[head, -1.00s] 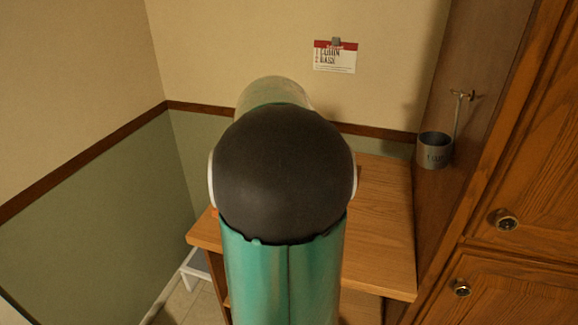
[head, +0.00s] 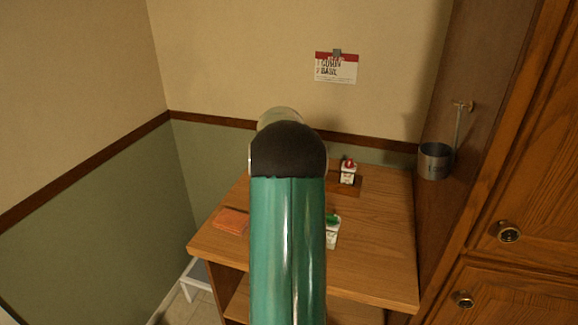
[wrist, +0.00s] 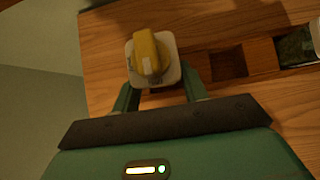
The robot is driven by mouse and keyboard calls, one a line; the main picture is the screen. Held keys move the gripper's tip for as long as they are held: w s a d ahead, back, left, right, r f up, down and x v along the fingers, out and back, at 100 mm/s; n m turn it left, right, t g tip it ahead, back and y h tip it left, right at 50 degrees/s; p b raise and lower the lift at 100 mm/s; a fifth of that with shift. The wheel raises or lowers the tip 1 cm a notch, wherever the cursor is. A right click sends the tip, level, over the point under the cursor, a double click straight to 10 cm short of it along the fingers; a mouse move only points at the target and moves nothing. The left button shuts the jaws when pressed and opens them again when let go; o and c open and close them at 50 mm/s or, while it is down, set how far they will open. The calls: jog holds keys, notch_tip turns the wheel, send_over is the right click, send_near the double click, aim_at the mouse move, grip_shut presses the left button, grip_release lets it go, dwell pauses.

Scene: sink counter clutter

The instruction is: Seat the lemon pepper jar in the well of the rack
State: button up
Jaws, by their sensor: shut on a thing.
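My gripper (wrist: 159,80) is shut on a jar with a yellow lid (wrist: 149,52) and a pale body, taken as the lemon pepper jar; its label cannot be read. The brown wooden rack (wrist: 259,57) shows in the wrist view, just right of the held jar. It has an empty, dark square well (wrist: 228,64). The held jar is beside this well, not in it; its height above the surface is hard to tell. In the head view my arm hides the gripper and held jar, and the rack (head: 374,187) shows only in part.
A red-capped jar (head: 348,172) stands at the rack. A green-capped jar (head: 332,232) stands nearer on the wooden counter (head: 375,255), partly behind my arm. An orange flat item (head: 231,221) lies at the left. A grey cup (head: 435,161) hangs on the right cabinet side.

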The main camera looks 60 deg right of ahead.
jog(key=shift+f, duration=1.45)
jog(key=shift+f, duration=0.35)
